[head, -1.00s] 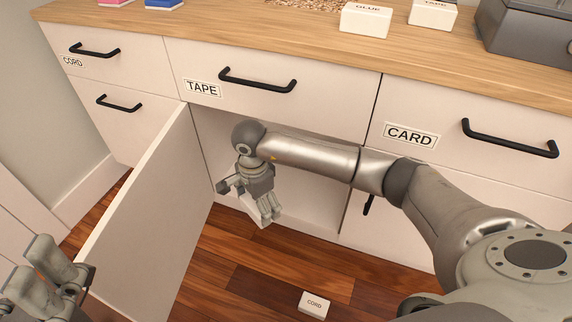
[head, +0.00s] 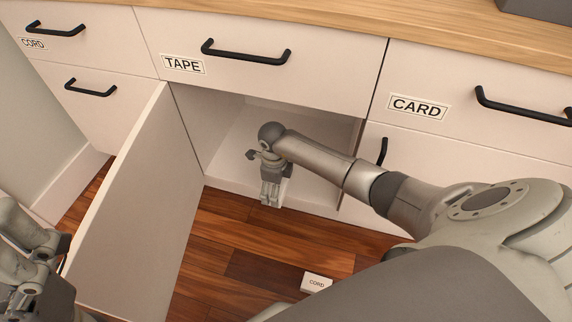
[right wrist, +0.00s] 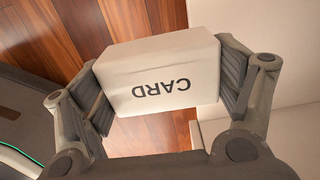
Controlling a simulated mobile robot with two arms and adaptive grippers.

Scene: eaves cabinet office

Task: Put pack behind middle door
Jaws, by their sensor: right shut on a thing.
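The middle door (head: 140,215) below the TAPE drawer stands wide open, swung out to the left. The open compartment (head: 225,140) behind it shows its floor and side walls. My right gripper (head: 272,196) is at the front of this opening, pointing down. In the right wrist view it (right wrist: 165,90) is shut on a white pack (right wrist: 160,75) marked CARD, with a finger pad on each side.
A small white box marked CORD (head: 316,283) lies on the wooden floor. The TAPE drawer (head: 245,60), the CARD drawer (head: 470,120) and the left drawers are shut. The wooden top (head: 330,15) runs above. Floor between the open door and the CORD box is clear.

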